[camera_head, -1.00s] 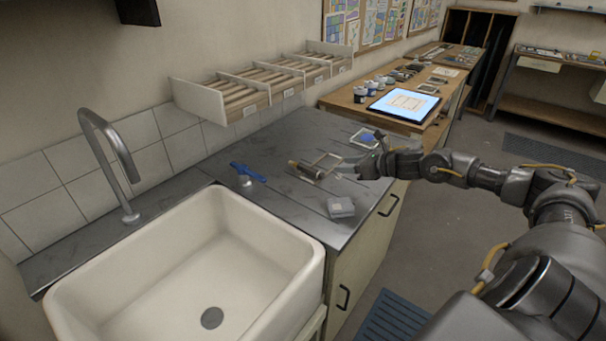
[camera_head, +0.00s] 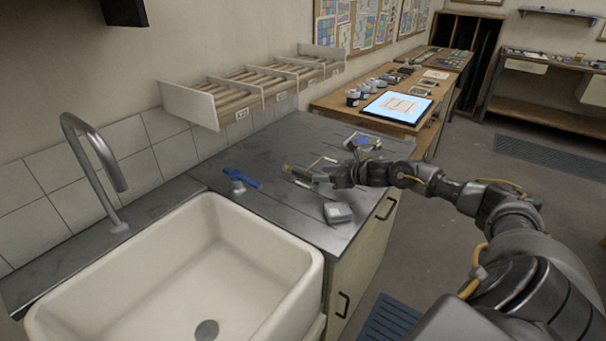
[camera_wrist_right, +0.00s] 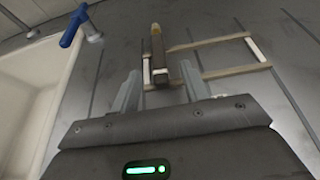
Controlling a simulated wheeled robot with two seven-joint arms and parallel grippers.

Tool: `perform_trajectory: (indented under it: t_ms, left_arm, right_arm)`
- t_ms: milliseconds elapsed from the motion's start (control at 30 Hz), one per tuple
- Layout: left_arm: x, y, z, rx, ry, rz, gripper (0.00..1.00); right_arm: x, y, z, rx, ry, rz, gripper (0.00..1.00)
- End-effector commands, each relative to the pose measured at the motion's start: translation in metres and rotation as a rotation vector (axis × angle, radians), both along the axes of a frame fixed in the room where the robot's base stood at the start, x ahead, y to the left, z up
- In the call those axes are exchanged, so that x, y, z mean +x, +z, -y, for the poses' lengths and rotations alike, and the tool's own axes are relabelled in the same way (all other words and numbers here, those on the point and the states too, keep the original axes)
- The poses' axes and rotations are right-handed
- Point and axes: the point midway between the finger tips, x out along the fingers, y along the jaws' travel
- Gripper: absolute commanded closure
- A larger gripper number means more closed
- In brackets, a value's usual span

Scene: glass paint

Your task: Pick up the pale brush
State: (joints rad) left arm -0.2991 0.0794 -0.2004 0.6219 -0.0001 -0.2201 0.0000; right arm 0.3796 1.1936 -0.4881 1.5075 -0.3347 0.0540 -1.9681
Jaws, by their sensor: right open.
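A short brush-like piece (camera_wrist_right: 157,52) with a brown body and pale ends lies in the right wrist view, by the left end of a thin wooden frame (camera_wrist_right: 218,72). I take it for the pale brush. In the head view it (camera_head: 297,172) lies on the grey metal counter. My right gripper (camera_head: 328,178) is low over the counter, just right of it. In the right wrist view its fingers (camera_wrist_right: 160,74) are open, and the near end of the piece shows between them. Whether they touch it, I cannot tell. My left gripper is out of view.
A blue-handled tool (camera_head: 243,178) lies left on the counter (camera_head: 262,205). A grey block (camera_head: 338,213) sits near the front edge. The white sink (camera_head: 150,290) is at left; a divided rack (camera_head: 238,112) stands along the wall.

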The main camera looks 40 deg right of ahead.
Motion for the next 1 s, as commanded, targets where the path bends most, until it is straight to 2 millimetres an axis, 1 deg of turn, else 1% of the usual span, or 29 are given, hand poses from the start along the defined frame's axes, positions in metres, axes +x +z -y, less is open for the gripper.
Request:
perform_trajectory:
  t_ms: [133, 233, 400, 567, 833, 867, 1000]
  left_arm:
    - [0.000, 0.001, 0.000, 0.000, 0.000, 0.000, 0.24]
    - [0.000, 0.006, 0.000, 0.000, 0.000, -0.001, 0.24]
    - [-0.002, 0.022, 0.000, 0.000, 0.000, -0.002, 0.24]
    - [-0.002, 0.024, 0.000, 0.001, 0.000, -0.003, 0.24]
    - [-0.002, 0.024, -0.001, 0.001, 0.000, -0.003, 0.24]
    - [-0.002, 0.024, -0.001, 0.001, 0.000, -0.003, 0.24]
    - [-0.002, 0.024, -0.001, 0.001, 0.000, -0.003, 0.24]
  right_arm:
    - [0.002, -0.001, -0.002, 0.000, 0.002, -0.001, 0.55]
    - [0.008, -0.002, -0.004, 0.003, 0.001, -0.001, 0.55]
    - [0.029, -0.011, -0.012, 0.006, 0.001, 0.000, 0.55]
    - [0.044, -0.020, -0.016, 0.002, 0.001, 0.001, 0.55]
    - [0.047, -0.024, -0.016, 0.000, 0.002, 0.000, 0.55]
    - [0.047, -0.024, -0.016, 0.000, 0.002, 0.000, 0.56]
    - [0.047, -0.024, -0.016, 0.000, 0.002, 0.000, 0.74]
